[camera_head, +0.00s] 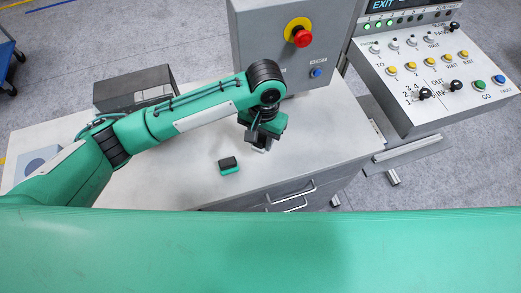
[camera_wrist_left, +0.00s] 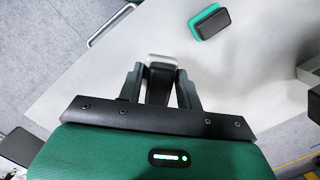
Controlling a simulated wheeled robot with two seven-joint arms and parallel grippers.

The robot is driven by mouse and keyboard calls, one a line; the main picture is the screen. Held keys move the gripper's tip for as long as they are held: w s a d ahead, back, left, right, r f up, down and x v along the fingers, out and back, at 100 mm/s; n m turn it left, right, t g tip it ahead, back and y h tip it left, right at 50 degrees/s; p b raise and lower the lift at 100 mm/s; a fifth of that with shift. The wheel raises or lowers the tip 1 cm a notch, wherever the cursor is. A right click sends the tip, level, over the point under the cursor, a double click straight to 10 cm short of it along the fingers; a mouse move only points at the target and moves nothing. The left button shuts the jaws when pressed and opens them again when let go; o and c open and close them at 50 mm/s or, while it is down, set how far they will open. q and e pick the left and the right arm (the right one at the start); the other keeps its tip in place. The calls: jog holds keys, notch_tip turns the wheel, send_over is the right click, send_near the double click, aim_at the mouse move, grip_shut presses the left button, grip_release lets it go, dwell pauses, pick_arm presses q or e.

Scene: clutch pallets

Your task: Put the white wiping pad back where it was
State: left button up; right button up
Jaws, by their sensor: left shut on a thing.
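My left gripper (camera_head: 262,140) is over the right part of the white table top, its fingers pointing down. In the left wrist view the two fingers (camera_wrist_left: 160,88) are closed on the white wiping pad (camera_wrist_left: 162,60), which has a dark grip and a pale edge. In the head view only a bit of the pad (camera_head: 262,149) shows below the gripper; I cannot tell whether it touches the table. A green pad with a black grip (camera_head: 229,166) lies to the left and nearer; it also shows in the left wrist view (camera_wrist_left: 209,22). My right gripper is not in view.
The white table (camera_head: 180,185) has drawers with metal handles (camera_head: 292,195) at its front. A grey box with a red emergency button (camera_head: 302,34) stands behind the gripper. A dark grey box (camera_head: 133,90) stands at the back left. A sloped control panel (camera_head: 435,75) stands right.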

aim_at(260, 148)
pick_arm(q)
notch_tip(260, 148, down, 3)
jog(key=shift+s, duration=0.1)
jog(key=shift+f+p, duration=0.3)
jog(key=shift+f, duration=0.4)
notch_tip(260, 148, down, 4)
jog(key=shift+r+p, duration=0.1)
jog(key=shift+p, duration=0.25)
jog(key=o, duration=1)
